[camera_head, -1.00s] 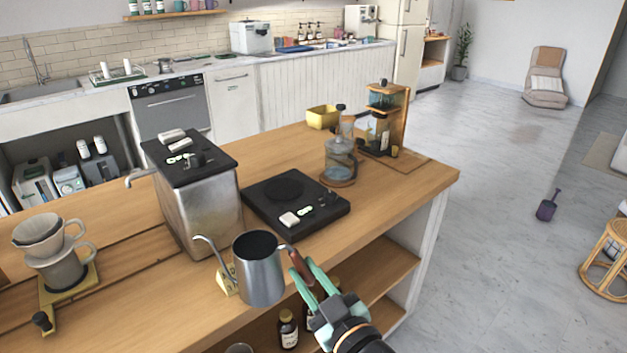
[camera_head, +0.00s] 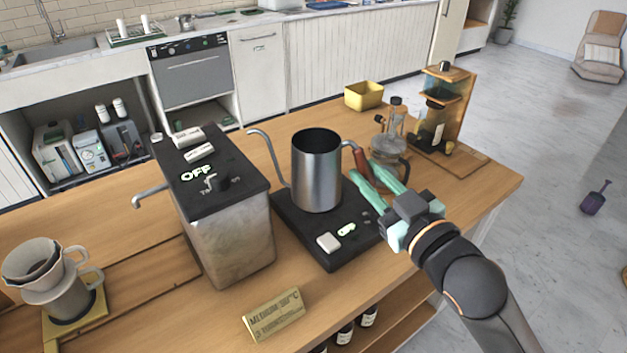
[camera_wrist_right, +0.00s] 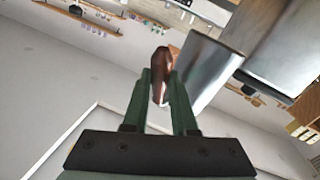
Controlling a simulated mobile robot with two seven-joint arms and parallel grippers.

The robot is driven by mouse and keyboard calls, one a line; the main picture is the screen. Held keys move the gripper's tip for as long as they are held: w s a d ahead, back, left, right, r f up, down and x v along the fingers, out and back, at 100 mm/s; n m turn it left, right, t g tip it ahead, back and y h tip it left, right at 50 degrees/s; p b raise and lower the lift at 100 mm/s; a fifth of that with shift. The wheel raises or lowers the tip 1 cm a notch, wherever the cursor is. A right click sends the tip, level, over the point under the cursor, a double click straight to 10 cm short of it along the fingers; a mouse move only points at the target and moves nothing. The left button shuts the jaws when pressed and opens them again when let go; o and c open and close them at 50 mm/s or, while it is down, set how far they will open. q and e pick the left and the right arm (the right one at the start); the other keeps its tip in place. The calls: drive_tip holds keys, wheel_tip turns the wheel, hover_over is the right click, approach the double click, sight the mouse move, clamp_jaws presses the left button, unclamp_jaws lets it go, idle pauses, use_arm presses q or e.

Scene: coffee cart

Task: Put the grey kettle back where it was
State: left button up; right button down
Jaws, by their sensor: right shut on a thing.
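The grey kettle (camera_head: 316,172) is upright over the black hot plate (camera_head: 325,245) in the head view, its spout pointing left. I cannot tell whether its base touches the plate. My right gripper (camera_head: 372,183) is shut on its brown handle (camera_head: 362,163), to the right of the kettle. In the right wrist view, the handle (camera_wrist_right: 161,76) sits between the green fingers (camera_wrist_right: 163,100), with the kettle's metal body (camera_wrist_right: 205,70) beside it. My left gripper is not in view.
A metal boiler (camera_head: 228,225) marked OFF stands left of the hot plate. A glass server (camera_head: 391,135) and a wooden brewer stand (camera_head: 452,110) are behind and right. A small sign (camera_head: 275,316) stands in front. A dripper (camera_head: 48,270) is far left.

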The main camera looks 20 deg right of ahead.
drive_tip(key=shift+w+r, duration=0.15)
drive_tip(key=shift+w, duration=0.15)
drive_tip(key=shift+w+d+f+b, duration=0.3)
drive_tip(key=shift+w+d+f, duration=0.5)
drive_tip(key=shift+w+f, duration=1.35)
drive_tip(key=shift+w+d+f+b, duration=0.3)
drive_tip(key=shift+w+d+f, duration=0.55)
drive_tip(key=shift+w+f, duration=1.25)
drive_tip(key=shift+w+d+f+b, duration=0.3)
drive_tip(key=shift+w+d+f, duration=0.5)
drive_tip(key=shift+w+f, duration=1.35)
drive_tip(key=shift+f, duration=0.1)
drive_tip(key=c, duration=0.7)
unclamp_jaws()
drive_tip(key=shift+f, duration=0.15)
